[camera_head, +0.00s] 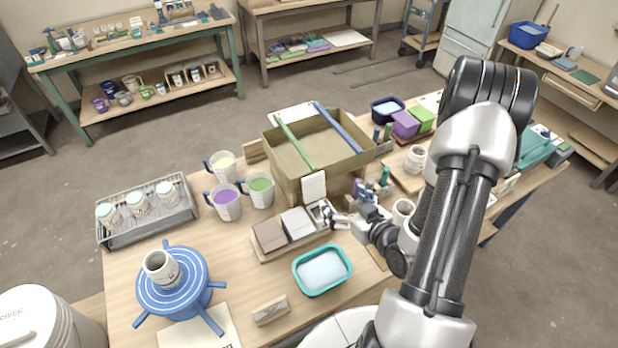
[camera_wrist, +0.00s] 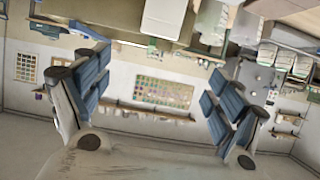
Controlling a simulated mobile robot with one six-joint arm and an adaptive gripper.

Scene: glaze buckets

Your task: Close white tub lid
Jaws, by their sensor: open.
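A small tub (camera_head: 321,212) stands at the right end of a row of small tubs on the wooden table. Its white lid (camera_head: 313,186) stands raised, roughly upright, at the tub's back edge. My gripper (camera_head: 332,216) is beside this open tub at its right, close to the rim; I cannot tell whether it touches. In the wrist view, the gripper's two blue-padded fingers (camera_wrist: 157,88) are spread wide with nothing between them. A pale panel at the top of the wrist view (camera_wrist: 165,18) cannot be clearly identified.
A brown-lidded tub (camera_head: 269,234) and a pale-lidded tub (camera_head: 297,222) stand left of the open tub. A large olive bin (camera_head: 290,165) rises behind it. A teal basin (camera_head: 322,270) lies in front. Jugs (camera_head: 226,201) stand to the left.

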